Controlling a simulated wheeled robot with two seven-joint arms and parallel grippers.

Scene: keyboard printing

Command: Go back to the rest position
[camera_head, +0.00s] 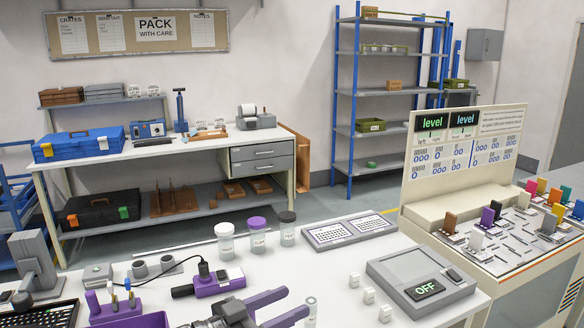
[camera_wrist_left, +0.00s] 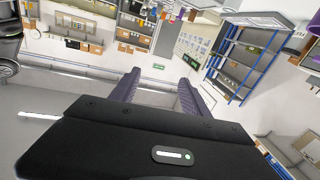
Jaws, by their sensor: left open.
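My left gripper (camera_head: 297,302) shows at the bottom middle of the head view, over the near part of the white table (camera_head: 345,275). Its two purple fingers are apart with nothing between them. In the left wrist view the gripper (camera_wrist_left: 160,78) also has its fingers spread and empty, with the room tilted beyond them. My right gripper is in neither view.
Three lidded jars (camera_head: 257,235), a keyboard (camera_head: 349,231), a grey device reading OFF (camera_head: 408,268), small white blocks (camera_head: 369,296) and a purple device (camera_head: 215,283) stand around the gripper. A panel with coloured tags (camera_head: 510,235) is at right.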

